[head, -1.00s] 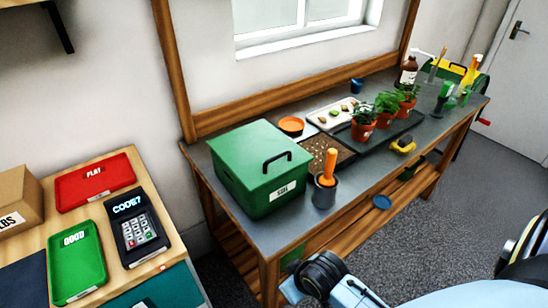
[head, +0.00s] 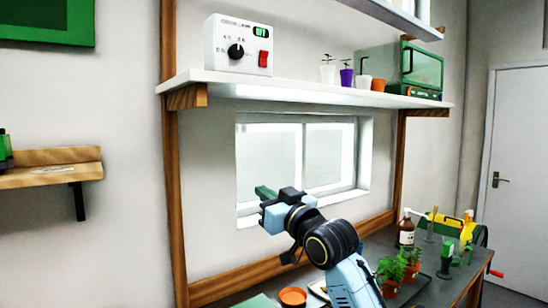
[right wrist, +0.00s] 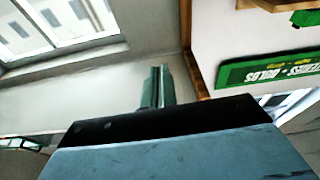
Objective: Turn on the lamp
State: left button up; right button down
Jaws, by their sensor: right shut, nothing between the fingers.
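A white control box (head: 238,62) stands at the left end of the white wall shelf in the head view. Its front has a black dial (head: 236,51), a red rocker switch (head: 263,58) and a small green display (head: 261,31) that appears to read OFF. The label above the dial is too small to read surely. My right gripper (head: 264,192) is raised in front of the window, below the shelf and the box and apart from both. Its fingers are shut and empty; they also show in the right wrist view (right wrist: 158,86). My left gripper is not in view.
The white shelf (head: 330,92) carries small pots (head: 346,77) and a green cabinet (head: 420,68) at right. Another shelf (head: 390,18) hangs above. Potted plants (head: 391,270) and a brown bottle (head: 406,232) stand on the workbench below. The space before the box is clear.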

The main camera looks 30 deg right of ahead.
aim_at(264, 59)
jog(key=s+d+r+t, duration=0.2)
jog(key=r, duration=0.6)
jog(key=s+d+r+t, duration=0.2)
jog(key=r, duration=0.5)
jog(key=s+d+r+t, duration=0.2)
jog(key=r, duration=0.6)
jog(key=shift+s+r+m, duration=0.25)
jog(key=shift+r+m, duration=0.1)
jog(key=shift+m, duration=0.05)
jog(key=w+f+p+x, duration=0.1)
jog(key=p+x, duration=0.4)
jog(key=x, duration=0.7)
jog(key=shift+w+a+f, duration=0.15)
jog(key=shift+w+a, duration=0.05)
jog(key=shift+w, duration=0.5)
jog(key=shift+y, duration=0.3)
